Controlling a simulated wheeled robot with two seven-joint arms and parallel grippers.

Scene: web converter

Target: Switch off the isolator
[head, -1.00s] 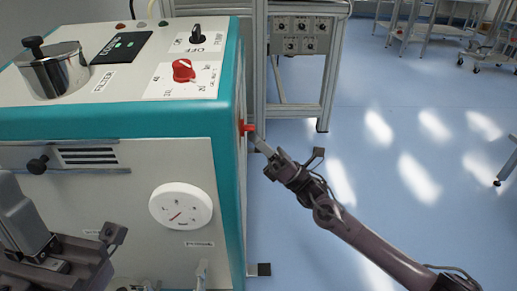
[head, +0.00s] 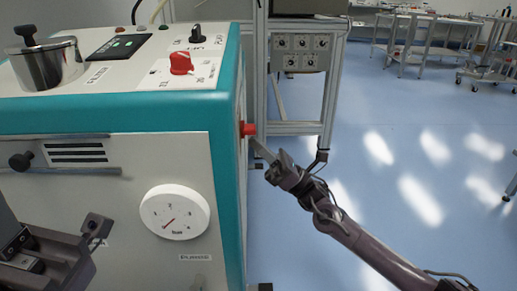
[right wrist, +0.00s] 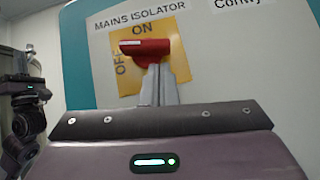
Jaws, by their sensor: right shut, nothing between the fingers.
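The mains isolator shows in the right wrist view as a red handle (right wrist: 145,47) on a yellow plate (right wrist: 181,66). ON is printed above the handle and OFF at its left. The handle's long bar lies roughly crosswise. In the head view the red handle (head: 248,129) sticks out from the machine's right side. My right gripper (right wrist: 158,72) is shut and empty, its fingertips just below or against the handle; contact cannot be told. It also shows in the head view (head: 256,146). My left gripper (head: 22,250) is partly in view at lower left, its fingertips unclear.
The white and teal machine (head: 110,118) fills the left of the head view. It carries a red selector knob (head: 181,63), a black switch (head: 197,33) and a round gauge (head: 174,212). A metal frame (head: 328,95) stands behind. Blue floor at right is clear near my right arm.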

